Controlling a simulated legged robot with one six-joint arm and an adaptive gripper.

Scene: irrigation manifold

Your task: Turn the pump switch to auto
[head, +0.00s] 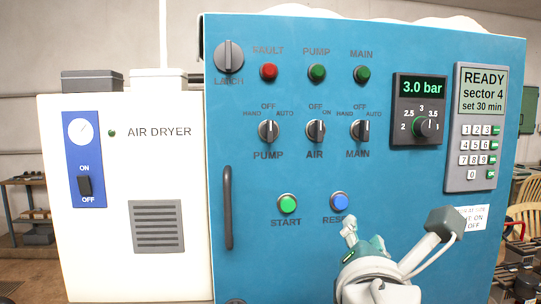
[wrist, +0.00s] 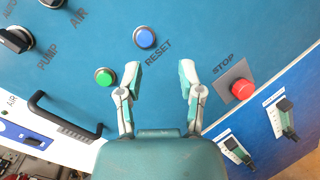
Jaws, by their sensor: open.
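The pump switch (head: 268,130) is a dark rotary knob with a light pointer on the blue panel, left in the row of three. HAND, OFF and AUTO are printed around it, and its pointer looks roughly upright at OFF. In the wrist view the pump switch (wrist: 15,41) is at the upper left edge. My gripper (head: 356,240) is low in front of the panel, below the blue reset button and well to the right of and below the switch. In the wrist view my gripper (wrist: 159,77) is open, with nothing between its fingers.
The air switch (head: 315,130) and main switch (head: 360,130) sit to the right of the pump switch. Below are the green start button (head: 287,204) and blue reset button (head: 339,201). A black handle (head: 228,208) stands out at left. A red stop button (wrist: 242,89) is right of my fingers.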

